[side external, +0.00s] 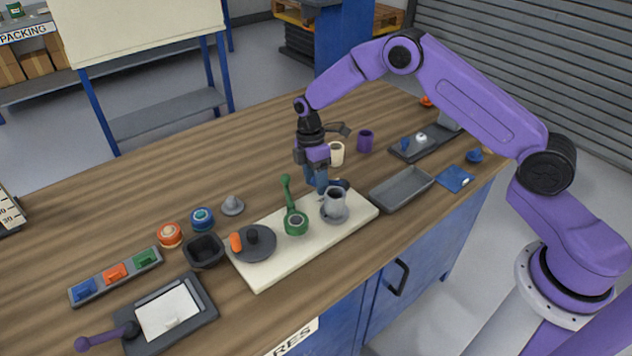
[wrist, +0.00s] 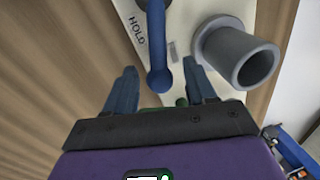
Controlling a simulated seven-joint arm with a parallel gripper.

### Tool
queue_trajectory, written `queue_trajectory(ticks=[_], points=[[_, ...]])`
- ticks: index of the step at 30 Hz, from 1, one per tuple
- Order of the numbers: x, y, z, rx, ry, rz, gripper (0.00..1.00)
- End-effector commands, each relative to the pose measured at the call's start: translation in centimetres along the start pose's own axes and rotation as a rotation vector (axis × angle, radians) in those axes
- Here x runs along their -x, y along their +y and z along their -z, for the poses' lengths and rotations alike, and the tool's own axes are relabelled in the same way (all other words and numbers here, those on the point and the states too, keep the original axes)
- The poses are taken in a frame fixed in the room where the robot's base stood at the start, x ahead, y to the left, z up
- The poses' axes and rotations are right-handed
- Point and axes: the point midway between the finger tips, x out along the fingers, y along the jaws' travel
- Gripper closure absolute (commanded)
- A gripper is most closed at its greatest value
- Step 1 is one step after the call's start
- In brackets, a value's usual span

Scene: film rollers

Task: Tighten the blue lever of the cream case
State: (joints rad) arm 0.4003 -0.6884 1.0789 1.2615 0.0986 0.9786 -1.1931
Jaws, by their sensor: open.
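The cream case (side external: 345,232) is a long flat block on the wooden bench, bearing green, grey and dark fittings. Its blue lever (wrist: 158,45) shows in the wrist view as a bar with a rounded end, beside the printed word HOLD. In the side view the lever (side external: 341,184) is a small dark blue shape, mostly hidden behind the grey cup and my fingers. My gripper (side external: 316,180) points down over the far right part of the case. In the wrist view my gripper (wrist: 161,88) is open, with the lever's rounded end between its fingertips; contact cannot be told.
A grey hollow cup (side external: 334,200) stands close beside the lever. A green upright handle (side external: 288,193) and a black round knob plate (side external: 254,243) are on the same case. A grey tray (side external: 402,187) lies to the right; cream and purple cups (side external: 365,141) stand behind.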

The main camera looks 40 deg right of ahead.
Motion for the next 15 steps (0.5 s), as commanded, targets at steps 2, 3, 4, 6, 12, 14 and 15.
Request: queue_trajectory(ticks=[2,3,4,6,12,14,15], points=[[-0.56,0.0,-0.05,-0.001,0.0,0.0,0.45],[-0.72,0.0,-0.05,-0.001,0.0,0.0,0.45],[-0.8,-0.01,-0.05,-0.001,0.0,0.0,0.45],[-0.89,-0.01,-0.04,-0.001,0.0,0.0,0.45],[-0.88,-0.01,-0.03,-0.001,0.0,0.0,0.45],[-0.87,0.0,-0.03,-0.001,0.0,0.0,0.61],[-0.87,-0.01,-0.03,-0.001,0.0,0.0,0.74]])
